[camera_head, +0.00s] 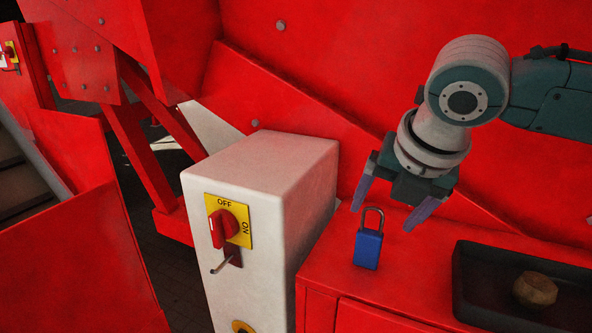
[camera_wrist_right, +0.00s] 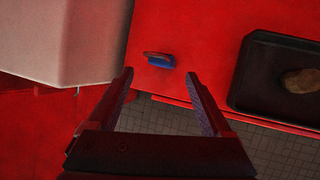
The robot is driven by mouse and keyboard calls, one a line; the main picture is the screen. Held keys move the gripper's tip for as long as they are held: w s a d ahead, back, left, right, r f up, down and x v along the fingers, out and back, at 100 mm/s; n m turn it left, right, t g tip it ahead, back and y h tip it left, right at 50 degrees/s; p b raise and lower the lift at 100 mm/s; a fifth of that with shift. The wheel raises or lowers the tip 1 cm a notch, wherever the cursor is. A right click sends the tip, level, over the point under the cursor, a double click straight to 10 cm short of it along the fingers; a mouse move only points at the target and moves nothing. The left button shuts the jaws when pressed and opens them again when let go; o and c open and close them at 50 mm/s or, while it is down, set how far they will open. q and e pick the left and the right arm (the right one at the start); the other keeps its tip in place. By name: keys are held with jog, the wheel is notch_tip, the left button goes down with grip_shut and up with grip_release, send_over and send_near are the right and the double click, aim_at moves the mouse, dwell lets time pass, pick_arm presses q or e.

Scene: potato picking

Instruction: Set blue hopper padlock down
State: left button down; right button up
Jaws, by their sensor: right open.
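The blue padlock (camera_head: 368,248) stands upright on a red ledge (camera_head: 325,262), its grey shackle on top. In the right wrist view the padlock (camera_wrist_right: 160,61) sits ahead of the fingertips, near the middle top. My right gripper (camera_head: 390,217) is open and empty, just above and around the shackle's height in the head view, with its fingers apart. In the right wrist view the open fingers (camera_wrist_right: 160,73) show nothing between them but ledge and floor. The padlock looks free of both fingers. My left gripper is not in view.
A white switch box (camera_head: 305,190) with a red and yellow OFF/ON switch (camera_head: 226,222) stands left of the padlock. A black tray (camera_head: 463,270) holding a potato (camera_head: 535,289) lies to the right. Red machine panels rise behind.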

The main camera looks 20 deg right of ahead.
jog(key=d+v, duration=0.1)
jog(key=v, duration=0.5)
jog(key=s+a+f+m+y, duration=0.3)
jog(key=s+a+f+m, duration=0.4)
jog(key=s+a+m, duration=0.5)
jog(key=s+d+f+m+g+h, duration=0.1)
jog(key=s+d+f+m, duration=0.1)
jog(key=s+m, duration=0.6)
jog(key=f+m, duration=0.1)
jog(key=m, duration=0.4)
jog(key=shift+s+g, duration=0.4)
